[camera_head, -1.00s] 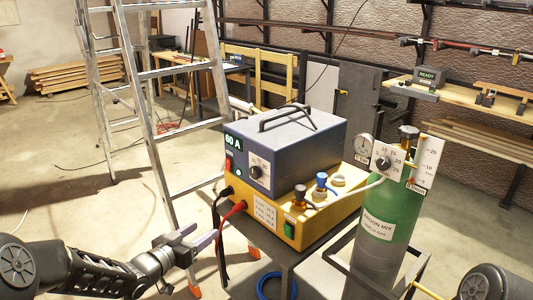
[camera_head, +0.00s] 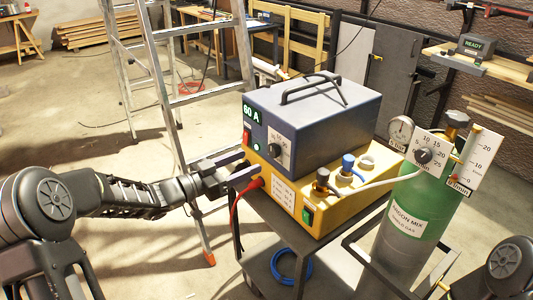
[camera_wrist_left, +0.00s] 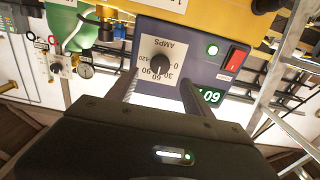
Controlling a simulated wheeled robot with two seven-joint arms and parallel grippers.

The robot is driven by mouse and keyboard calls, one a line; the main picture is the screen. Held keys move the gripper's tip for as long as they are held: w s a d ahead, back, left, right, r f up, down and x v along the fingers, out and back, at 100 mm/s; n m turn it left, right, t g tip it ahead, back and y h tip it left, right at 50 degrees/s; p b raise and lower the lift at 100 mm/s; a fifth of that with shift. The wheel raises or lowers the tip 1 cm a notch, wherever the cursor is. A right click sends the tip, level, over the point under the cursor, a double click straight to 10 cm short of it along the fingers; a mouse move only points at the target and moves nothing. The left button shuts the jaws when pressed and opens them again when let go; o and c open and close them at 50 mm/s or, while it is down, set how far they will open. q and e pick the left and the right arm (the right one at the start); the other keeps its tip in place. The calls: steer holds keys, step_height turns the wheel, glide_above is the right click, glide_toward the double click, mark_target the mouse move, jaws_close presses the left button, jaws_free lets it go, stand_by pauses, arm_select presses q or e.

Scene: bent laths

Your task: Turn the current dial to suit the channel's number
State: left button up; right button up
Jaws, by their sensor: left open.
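The current dial (camera_head: 275,148) is a black knob on a white scale plate on the front of the blue-grey welder (camera_head: 315,115). In the left wrist view the dial (camera_wrist_left: 159,65) appears upside down, with AMPS printed on the scale. My left gripper (camera_head: 247,164) is open just in front of the welder's face. In the left wrist view its fingers (camera_wrist_left: 158,85) stand either side of the dial's line, apparently short of the knob. My right gripper is out of view. I cannot make out a channel number.
The welder sits on a yellow unit (camera_head: 345,200) with connectors and a red cable. A green gas cylinder (camera_head: 415,205) with gauges stands right. A ladder (camera_head: 165,85) stands behind my left arm. A blue hose coil (camera_head: 291,266) lies below.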

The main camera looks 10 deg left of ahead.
mark_target(271, 152)
arm_select(q)
steer(key=x, duration=0.7)
steer(key=shift+w+d+p, duration=0.15)
steer(key=shift+w+p, duration=0.05)
steer(key=shift+p, duration=0.1)
steer(key=shift+c, duration=0.3)
jaws_close()
